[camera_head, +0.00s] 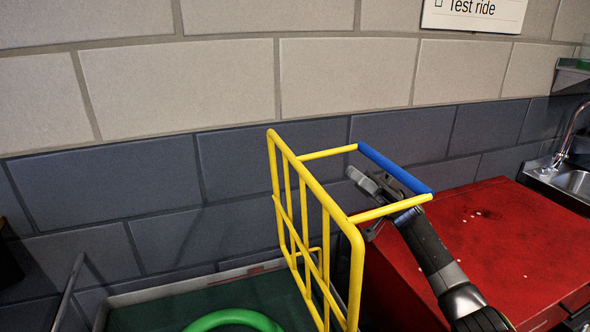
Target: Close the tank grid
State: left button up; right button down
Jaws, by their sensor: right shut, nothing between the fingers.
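The yellow tank grid (326,203) stands raised, roughly upright, above the tank (200,284). Two yellow side bars reach from it to the right and join a blue handle bar (396,167). My right gripper (362,182) is shut and empty. It shows between the grid and the blue bar, inside the frame of the side bars, with its arm coming in from the lower right. I cannot tell whether it touches the bars. My left gripper is out of view.
A green ring or hose (234,318) lies in the dark green tank at the bottom. A red cabinet (500,245) stands at the right, beside the tank. A metal sink (570,182) is at the far right. A tiled wall (150,185) closes off the back.

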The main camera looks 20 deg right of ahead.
aim_at(303, 158)
jog(key=p+x, duration=0.4)
jog(key=x, duration=0.6)
jog(key=shift+d+r+p, duration=0.1)
jog(key=shift+d+p, duration=0.05)
jog(key=shift+p, duration=0.25)
jog(key=a+p, duration=0.1)
jog(key=a, duration=0.2)
jog(key=shift+s+a, duration=0.15)
jog(key=shift+a+f+p, duration=0.25)
jog(key=shift+a+p, duration=0.05)
jog(key=shift+a, duration=0.2)
jog(key=shift+f, duration=0.1)
